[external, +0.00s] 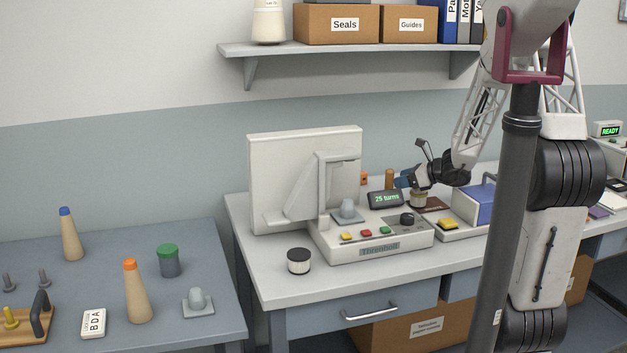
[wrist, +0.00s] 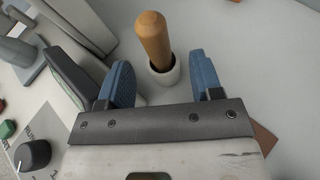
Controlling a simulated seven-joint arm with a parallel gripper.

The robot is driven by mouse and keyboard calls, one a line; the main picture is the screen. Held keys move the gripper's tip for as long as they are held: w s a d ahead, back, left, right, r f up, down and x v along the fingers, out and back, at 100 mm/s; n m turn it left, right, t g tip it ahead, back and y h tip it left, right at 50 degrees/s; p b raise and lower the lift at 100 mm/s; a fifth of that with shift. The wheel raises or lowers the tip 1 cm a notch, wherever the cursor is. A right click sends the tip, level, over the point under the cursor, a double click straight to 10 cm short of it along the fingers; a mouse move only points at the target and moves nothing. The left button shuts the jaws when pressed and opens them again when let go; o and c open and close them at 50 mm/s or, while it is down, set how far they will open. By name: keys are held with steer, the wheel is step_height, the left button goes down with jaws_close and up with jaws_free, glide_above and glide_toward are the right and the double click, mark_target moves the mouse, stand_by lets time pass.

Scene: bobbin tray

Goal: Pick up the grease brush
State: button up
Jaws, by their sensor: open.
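A wooden handle (wrist: 154,38), apparently the grease brush, stands upright in a small pale cup (wrist: 164,72) in the wrist view. Its bristle end is hidden in the cup. In the external view the handle (external: 389,178) shows behind the counter display, with its lower part hidden. My gripper (wrist: 162,78) is open, its two blue-padded fingers apart. In the wrist view the handle and cup lie between and just beyond the fingertips, with a gap on each side. The gripper also shows in the external view (external: 403,181), close to the handle and to its right.
The "Threnbolt" machine (external: 375,241) with its display (external: 386,199) and buttons stands in front of the handle. A large pale panel (external: 290,170) rises to the left. The bench front left (external: 275,284) is mostly clear.

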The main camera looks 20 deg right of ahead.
mark_target(390, 182)
steer(key=shift+x, duration=2.6)
steer(key=shift+s, duration=0.15)
steer(key=c, duration=1)
steer(key=shift+r, duration=4.95)
